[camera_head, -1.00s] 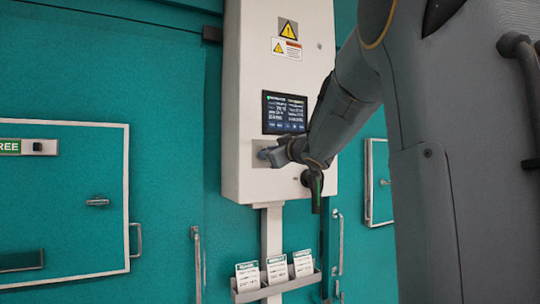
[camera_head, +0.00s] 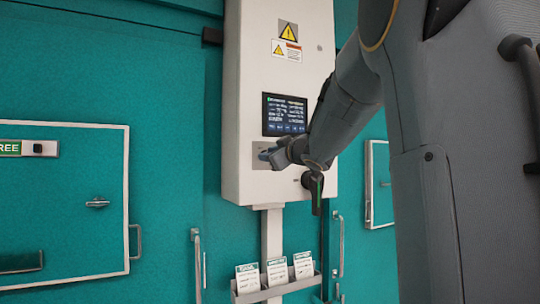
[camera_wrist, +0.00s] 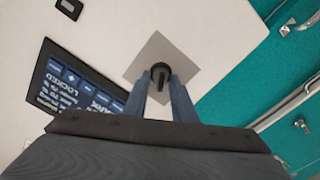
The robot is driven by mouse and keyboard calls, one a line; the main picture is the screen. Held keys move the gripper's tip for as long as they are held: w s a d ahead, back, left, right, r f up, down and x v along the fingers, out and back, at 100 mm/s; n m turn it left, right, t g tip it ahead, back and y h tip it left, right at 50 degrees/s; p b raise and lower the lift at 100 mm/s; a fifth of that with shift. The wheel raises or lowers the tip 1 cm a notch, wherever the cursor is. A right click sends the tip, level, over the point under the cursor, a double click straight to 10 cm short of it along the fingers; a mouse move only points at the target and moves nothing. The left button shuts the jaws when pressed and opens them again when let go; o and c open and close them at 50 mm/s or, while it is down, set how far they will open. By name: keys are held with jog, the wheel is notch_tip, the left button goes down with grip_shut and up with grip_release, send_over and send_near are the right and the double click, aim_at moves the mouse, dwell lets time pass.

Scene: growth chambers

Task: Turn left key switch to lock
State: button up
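The key switch (camera_wrist: 160,74) shows in the wrist view as a round black knob with a dark bar, centred on a square grey plate (camera_wrist: 152,52) on the white control cabinet (camera_head: 290,90). The bar looks roughly upright in that picture. My gripper (camera_wrist: 160,84) is open, with one grey-blue finger on each side of the bar. I cannot tell whether either finger touches it. In the head view my gripper (camera_head: 266,155) is at the cabinet front, below the screen, and covers the switch; part of the plate (camera_head: 257,147) shows.
A dark screen (camera_head: 285,114) sits just above the plate; it also shows beside my fingers in the wrist view (camera_wrist: 75,85). A holder with several cards (camera_head: 277,289) is below the cabinet. Teal doors with metal handles (camera_head: 197,262) flank it.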

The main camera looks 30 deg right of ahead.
jog(key=s+b, duration=0.1)
jog(key=s, duration=0.6)
jog(key=shift+s+d, duration=0.15)
jog(key=shift+s, duration=0.25)
jog(key=s+a+f+m+g+h, duration=0.1)
jog(key=a+f+m+g, duration=0.15)
jog(key=f, duration=0.85)
jog(key=s+a+f+m+g+h+b, duration=0.1)
jog(key=a+f+m+g, duration=0.15)
jog(key=f, duration=0.75)
jog(key=s+a+f+m+g+h, duration=0.1)
jog(key=a+f+g, duration=0.15)
jog(key=f, duration=0.85)
jog(key=s+a+f+g+y, duration=0.1)
jog(key=s+a+f+g, duration=0.3)
jog(key=s+f, duration=0.6)
jog(key=s+a+f+g+y, duration=0.1)
jog(key=s+a+f+g, duration=0.4)
jog(key=s+a+f, duration=0.3)
jog(key=s+f, duration=0.2)
jog(key=s, duration=0.2)
jog(key=shift+s+a+f+m, duration=0.15)
jog(key=shift+s+f+m, duration=0.05)
jog(key=shift+m, duration=0.1)
